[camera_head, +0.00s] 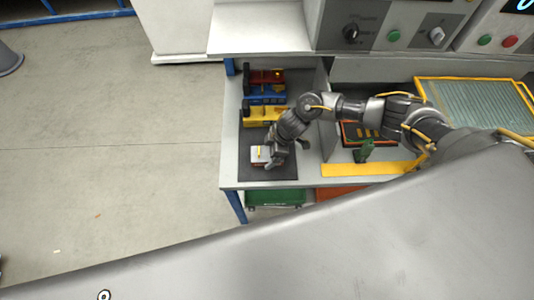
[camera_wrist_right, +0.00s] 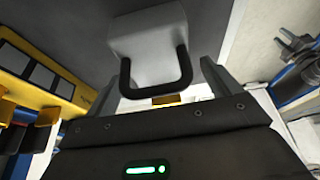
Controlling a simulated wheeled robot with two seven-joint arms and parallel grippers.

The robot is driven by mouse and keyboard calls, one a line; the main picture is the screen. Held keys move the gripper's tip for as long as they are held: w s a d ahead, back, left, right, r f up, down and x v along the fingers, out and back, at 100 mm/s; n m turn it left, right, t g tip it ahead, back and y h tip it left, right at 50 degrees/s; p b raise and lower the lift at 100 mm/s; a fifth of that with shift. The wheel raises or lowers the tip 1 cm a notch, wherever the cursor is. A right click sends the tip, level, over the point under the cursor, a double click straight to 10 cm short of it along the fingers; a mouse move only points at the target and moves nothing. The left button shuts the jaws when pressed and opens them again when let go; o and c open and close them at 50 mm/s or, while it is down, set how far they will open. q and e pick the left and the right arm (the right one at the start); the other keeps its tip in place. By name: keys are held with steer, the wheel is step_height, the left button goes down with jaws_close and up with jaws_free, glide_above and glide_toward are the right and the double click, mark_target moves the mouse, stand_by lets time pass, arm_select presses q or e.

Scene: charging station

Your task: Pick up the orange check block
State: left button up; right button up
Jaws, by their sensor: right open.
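My right gripper (camera_head: 276,158) is low over the dark mat at the front left of the bench. In the wrist view its two fingers are apart, with the black handle (camera_wrist_right: 186,72) of a light grey block (camera_wrist_right: 147,38) between them. I cannot tell whether the fingers touch the handle. A small orange patch (camera_wrist_right: 166,99) shows below the handle, partly hidden by the gripper body. In the head view a small white block (camera_head: 260,154) with yellow and red marks lies beside the gripper, partly covered by it. I see no plainly orange block. My left gripper is not in view.
A green bin (camera_head: 275,197) sits below.

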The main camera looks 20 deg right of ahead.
steer(key=shift+a+f, duration=0.1)
steer(key=shift+f, duration=0.15)
steer(key=c, duration=1.2)
steer(key=shift+w+r, duration=0.1)
steer(key=shift+r, duration=0.05)
steer(key=shift+c, duration=0.2)
